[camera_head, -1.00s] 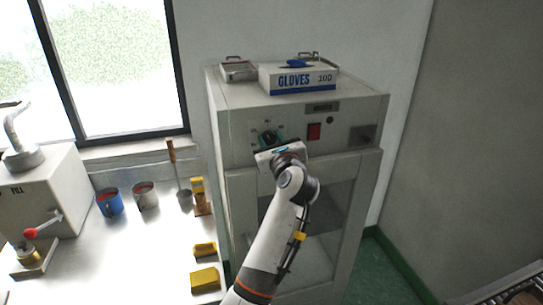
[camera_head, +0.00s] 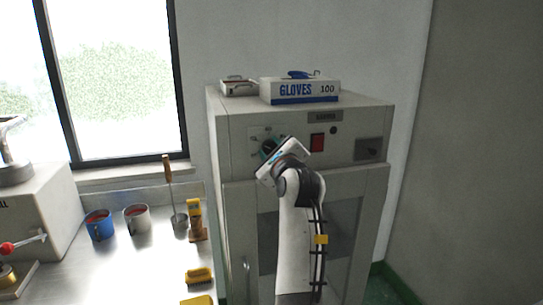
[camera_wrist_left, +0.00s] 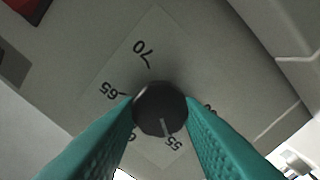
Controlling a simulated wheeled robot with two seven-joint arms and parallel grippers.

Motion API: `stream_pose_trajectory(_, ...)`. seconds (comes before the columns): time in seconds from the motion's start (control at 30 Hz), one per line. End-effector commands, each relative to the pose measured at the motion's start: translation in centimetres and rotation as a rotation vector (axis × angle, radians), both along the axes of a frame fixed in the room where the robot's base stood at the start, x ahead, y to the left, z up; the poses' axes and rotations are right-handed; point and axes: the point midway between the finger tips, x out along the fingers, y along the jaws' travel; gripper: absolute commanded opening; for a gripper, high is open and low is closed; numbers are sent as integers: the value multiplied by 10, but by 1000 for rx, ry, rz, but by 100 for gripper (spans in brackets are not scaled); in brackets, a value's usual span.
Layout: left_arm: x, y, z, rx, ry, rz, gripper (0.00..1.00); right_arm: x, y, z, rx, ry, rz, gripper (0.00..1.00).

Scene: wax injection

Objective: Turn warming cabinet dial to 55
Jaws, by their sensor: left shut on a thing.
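The warming cabinet (camera_head: 240,180) stands against the wall, with its dial (camera_head: 268,146) at the upper left of the front panel. My left gripper (camera_head: 271,151) is at the dial, its body hiding part of the scale. In the left wrist view, the teal fingers (camera_wrist_left: 160,118) are shut on the black dial knob (camera_wrist_left: 160,100), one on each side. The knob's pale pointer line (camera_wrist_left: 165,126) points close to the 55 label (camera_wrist_left: 174,141). The 70 and 65 labels are readable; two other labels are partly hidden by the fingers. My right gripper is not in view.
A red switch (camera_head: 317,142) is right of the dial. A glove box (camera_head: 300,91) and a metal tin (camera_head: 238,88) sit on the cabinet. The steel bench (camera_head: 140,265) at left holds a blue mug (camera_head: 99,225), a grey mug (camera_head: 137,218) and yellow pieces (camera_head: 199,275).

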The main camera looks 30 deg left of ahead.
Motion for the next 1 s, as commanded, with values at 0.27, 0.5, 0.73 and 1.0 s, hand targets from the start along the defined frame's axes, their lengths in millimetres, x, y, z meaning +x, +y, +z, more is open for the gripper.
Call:
stream_pose_trajectory(0.27,0,0,-1,-6,0,0,11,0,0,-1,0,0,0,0)
stream_pose_trajectory(0.5,0,0,-1,-5,0,-1,53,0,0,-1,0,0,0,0)
stream_pose_trajectory(0.73,0,0,0,-3,-1,0,55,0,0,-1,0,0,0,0)
stream_pose_trajectory(1.0,0,0,22,-4,-9,0,55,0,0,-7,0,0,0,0)
